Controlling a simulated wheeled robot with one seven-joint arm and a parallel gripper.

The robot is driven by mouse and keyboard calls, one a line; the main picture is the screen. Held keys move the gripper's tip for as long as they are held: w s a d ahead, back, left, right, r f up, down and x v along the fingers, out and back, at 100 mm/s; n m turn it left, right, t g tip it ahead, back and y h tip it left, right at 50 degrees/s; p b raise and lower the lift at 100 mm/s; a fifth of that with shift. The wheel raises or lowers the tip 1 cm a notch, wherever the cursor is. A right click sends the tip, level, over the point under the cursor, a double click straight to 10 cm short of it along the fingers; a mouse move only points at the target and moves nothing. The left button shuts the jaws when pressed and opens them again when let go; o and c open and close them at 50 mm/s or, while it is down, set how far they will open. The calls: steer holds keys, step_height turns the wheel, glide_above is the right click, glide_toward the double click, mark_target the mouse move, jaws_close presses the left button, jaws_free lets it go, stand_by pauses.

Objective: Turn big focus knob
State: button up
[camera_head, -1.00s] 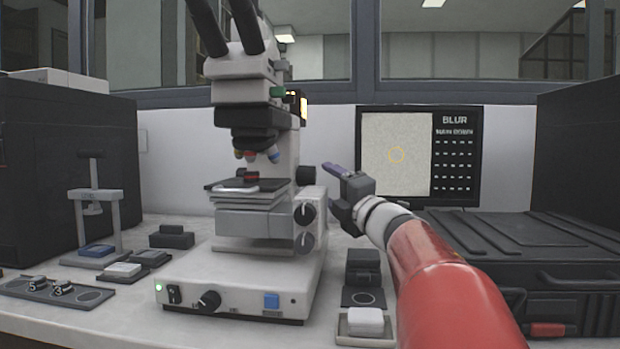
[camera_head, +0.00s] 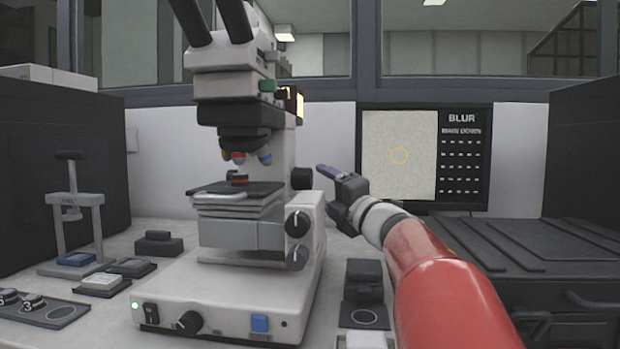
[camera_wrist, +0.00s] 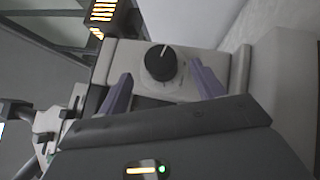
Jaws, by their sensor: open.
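The microscope (camera_head: 240,210) stands upright on the bench, left of my gripper. Its right side carries a black knob (camera_head: 298,223) with a white mark, a grey knob (camera_head: 297,257) below it, and a dark round knob (camera_head: 301,178) higher up. My gripper (camera_head: 321,168) is open, with purple fingers, beside the microscope's right side. In the wrist view, a black knob with a white mark (camera_wrist: 160,64) shows between the spread fingertips (camera_wrist: 160,71). I see no contact. I cannot tell which knob this is, or its distance.
A monitor (camera_head: 425,157) behind my arm reads "BLUR" and shows a yellow ring. A black case (camera_head: 560,255) is at the right. A small dark block (camera_head: 364,275) sits below my gripper. A small press stand (camera_head: 75,215) is at the left.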

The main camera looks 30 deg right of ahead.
mark_target(312, 180)
steer(key=p+x, duration=0.1)
steer(key=x, duration=0.6)
steer(key=c, duration=1)
steer(key=f+n+b, duration=0.1)
steer(key=b, duration=0.3)
steer(key=shift+t+y, duration=0.3)
steer(key=n+b, duration=0.1)
steer(key=t+y+b, duration=0.1)
steer(key=b, duration=0.1)
steer(key=shift+r+n, duration=0.25)
steer(key=shift+n, duration=0.15)
steer(key=shift+r, duration=0.25)
